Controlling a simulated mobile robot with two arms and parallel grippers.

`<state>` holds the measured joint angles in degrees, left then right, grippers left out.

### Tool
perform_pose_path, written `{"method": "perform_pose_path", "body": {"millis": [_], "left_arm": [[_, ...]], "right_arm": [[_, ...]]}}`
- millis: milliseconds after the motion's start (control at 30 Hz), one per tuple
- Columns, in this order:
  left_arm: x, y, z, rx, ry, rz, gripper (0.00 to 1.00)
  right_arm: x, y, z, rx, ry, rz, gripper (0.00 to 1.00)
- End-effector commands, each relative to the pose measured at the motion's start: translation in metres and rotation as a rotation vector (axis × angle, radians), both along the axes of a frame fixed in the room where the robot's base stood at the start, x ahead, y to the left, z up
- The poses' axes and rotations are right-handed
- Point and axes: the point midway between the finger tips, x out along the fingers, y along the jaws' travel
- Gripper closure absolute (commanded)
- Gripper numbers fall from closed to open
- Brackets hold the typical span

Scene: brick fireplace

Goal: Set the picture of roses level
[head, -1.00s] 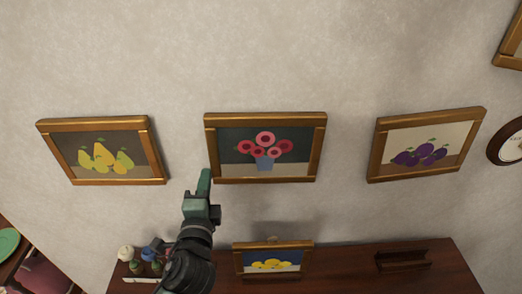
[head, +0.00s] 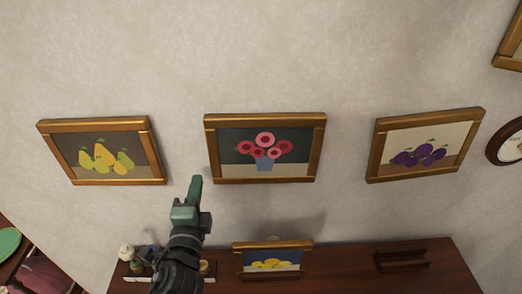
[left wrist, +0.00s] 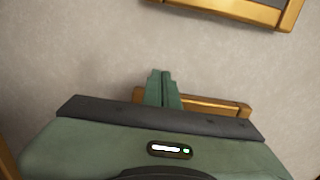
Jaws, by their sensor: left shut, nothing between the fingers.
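The picture of roses (head: 265,137), pink and red flowers in a blue vase in a gold frame, hangs in the middle of the wall in the head view. Its edges look close to level, at most very slightly higher at the right. My left gripper (head: 195,185) is shut and empty, pointing up just left of and below the frame's lower left corner, with a small gap in the picture. In the left wrist view its green fingers (left wrist: 164,88) are together. A gold frame corner (left wrist: 230,12) shows above them there. My right gripper is not in view.
A pears picture (head: 105,157) hangs at the left, a plums picture (head: 425,150) at the right, beside a round clock (head: 508,142). Below, a lemons picture (head: 272,258) stands on a dark wooden shelf (head: 345,262) with small jars and a wooden holder (head: 402,260).

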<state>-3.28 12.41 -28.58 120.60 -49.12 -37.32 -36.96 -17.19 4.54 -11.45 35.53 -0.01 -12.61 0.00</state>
Motion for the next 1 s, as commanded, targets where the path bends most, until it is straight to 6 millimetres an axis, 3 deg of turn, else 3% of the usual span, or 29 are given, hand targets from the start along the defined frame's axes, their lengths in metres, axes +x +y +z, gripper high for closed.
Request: {"method": "perform_pose_path", "body": {"millis": [600, 1000], "left_arm": [[-0.059, 0.002, -0.001, 0.0, 0.001, 0.0, 1.0], [-0.062, 0.002, 0.0, 0.001, 0.0, 0.0, 1.0]], "right_arm": [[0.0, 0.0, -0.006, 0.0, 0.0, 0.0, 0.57], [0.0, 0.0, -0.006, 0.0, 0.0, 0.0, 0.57]]}}
